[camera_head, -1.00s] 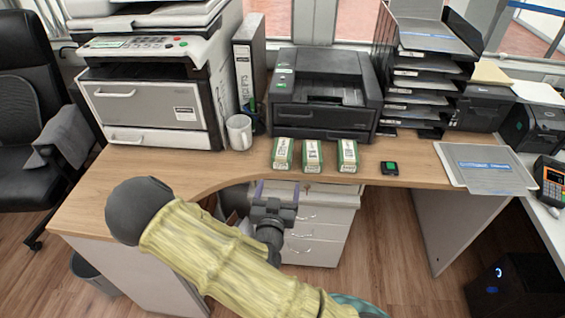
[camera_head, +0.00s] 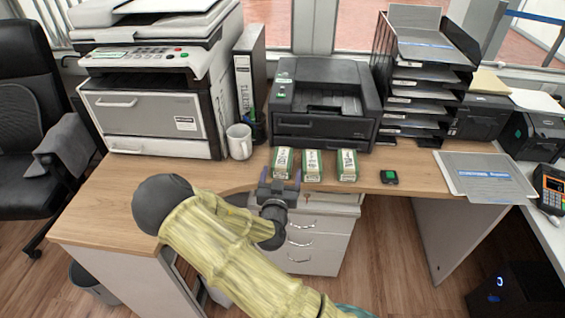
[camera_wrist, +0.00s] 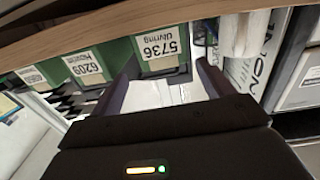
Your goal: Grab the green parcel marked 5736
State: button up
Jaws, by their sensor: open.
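Three green-and-white parcels stand in a row on the wooden desk in the head view. The parcel marked 5736 (camera_head: 283,162) is the leftmost there, beside the mug; its label reads clearly in the wrist view (camera_wrist: 162,47). The parcel marked 6209 (camera_head: 313,164) is in the middle, and it also shows in the wrist view (camera_wrist: 88,66). The third parcel (camera_head: 347,164) is on the right; its label is too small to read. My gripper (camera_head: 280,179) is open and empty at the desk's front edge, in front of 5736. In the wrist view, 5736 appears between the fingers (camera_wrist: 167,75), beyond the tips.
A white mug (camera_head: 239,142) and a binder (camera_head: 250,82) stand left of the parcels. A black printer (camera_head: 325,95) is close behind them. A small dark device (camera_head: 389,177) lies to the right. A drawer cabinet (camera_head: 318,240) stands below the desk edge.

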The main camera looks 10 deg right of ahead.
aim_at(283, 157)
jog(key=shift+x, duration=1.5)
jog(key=shift+w, duration=0.1)
jog(key=x, duration=0.5)
jog(key=shift+w+a+f, duration=0.1)
jog(key=shift+a+f, duration=0.2)
jog(key=c, duration=1.2)
